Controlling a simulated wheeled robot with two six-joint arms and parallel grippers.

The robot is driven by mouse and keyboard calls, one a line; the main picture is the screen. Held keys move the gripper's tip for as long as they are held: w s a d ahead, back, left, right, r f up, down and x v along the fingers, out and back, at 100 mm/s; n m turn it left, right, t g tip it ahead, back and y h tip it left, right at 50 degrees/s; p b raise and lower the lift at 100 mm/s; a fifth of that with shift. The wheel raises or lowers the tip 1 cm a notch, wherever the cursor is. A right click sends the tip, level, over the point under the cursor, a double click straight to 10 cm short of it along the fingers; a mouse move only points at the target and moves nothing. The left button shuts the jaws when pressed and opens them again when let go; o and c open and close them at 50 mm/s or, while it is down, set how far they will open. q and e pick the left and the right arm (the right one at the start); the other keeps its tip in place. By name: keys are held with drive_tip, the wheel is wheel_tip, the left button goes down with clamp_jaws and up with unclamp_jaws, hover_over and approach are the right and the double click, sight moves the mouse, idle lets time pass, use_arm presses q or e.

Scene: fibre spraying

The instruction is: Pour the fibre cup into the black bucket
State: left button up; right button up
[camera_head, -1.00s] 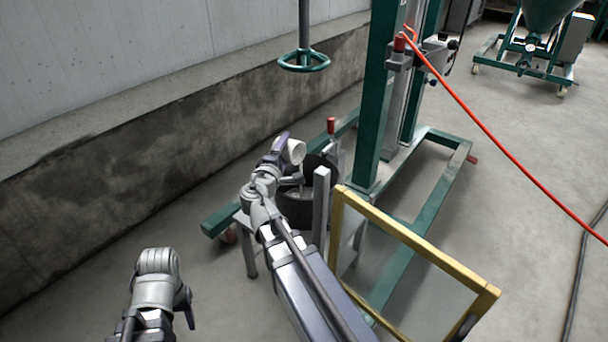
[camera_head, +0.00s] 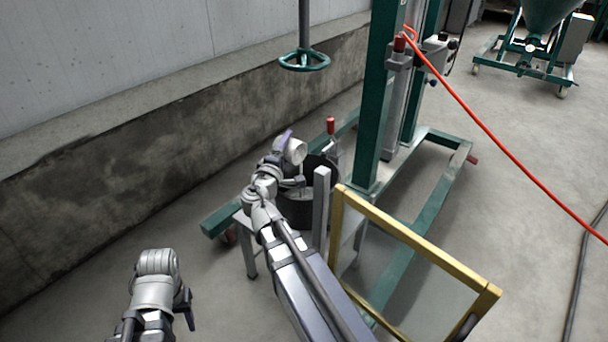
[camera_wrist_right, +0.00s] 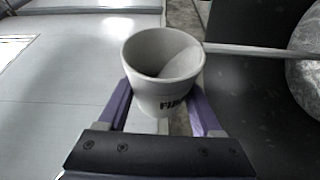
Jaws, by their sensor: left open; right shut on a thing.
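My right gripper (camera_head: 284,139) is shut on the pale fibre cup (camera_head: 296,151), just above the left rim of the black bucket (camera_head: 296,210). The cup is tilted, its mouth facing toward the bucket side. In the right wrist view the cup (camera_wrist_right: 163,70) sits between the purple fingers, with dark letters partly visible on its side. The bucket's dark wall (camera_wrist_right: 245,95) fills the right of that view. I cannot tell how much fibre is in the cup. My left gripper (camera_head: 186,308) is open and empty at the lower left, away from the bucket.
A green handwheel (camera_head: 304,60) hangs above. A red hose (camera_head: 490,140) crosses the right side.

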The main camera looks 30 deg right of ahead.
drive_tip(key=shift+s+d+r+m+t+h+b, duration=0.1)
drive_tip(key=shift+s+r+m+h+b, duration=0.2)
drive_tip(key=shift+m, duration=0.45)
drive_tip(key=shift+s+d+r+m+t+h+b, duration=0.1)
drive_tip(key=shift+s+r+m+h+b, duration=0.15)
drive_tip(key=shift+m, duration=0.55)
drive_tip(key=shift+s+d+r+m+t+h+b, duration=0.1)
drive_tip(key=shift+s+r+m+h+b, duration=0.2)
drive_tip(key=shift+m, duration=0.45)
idle(1.2)
drive_tip(key=shift+w+a+f+n+y+p, duration=0.2)
drive_tip(key=shift+w+n+y+p, duration=0.4)
drive_tip(key=shift+n, duration=0.4)
drive_tip(key=shift+w+f+n, duration=0.1)
drive_tip(key=shift+f+n, duration=0.15)
drive_tip(key=shift+n, duration=0.35)
drive_tip(key=shift+a+f, duration=0.1)
drive_tip(key=shift+f, duration=0.05)
drive_tip(key=shift+n, duration=0.3)
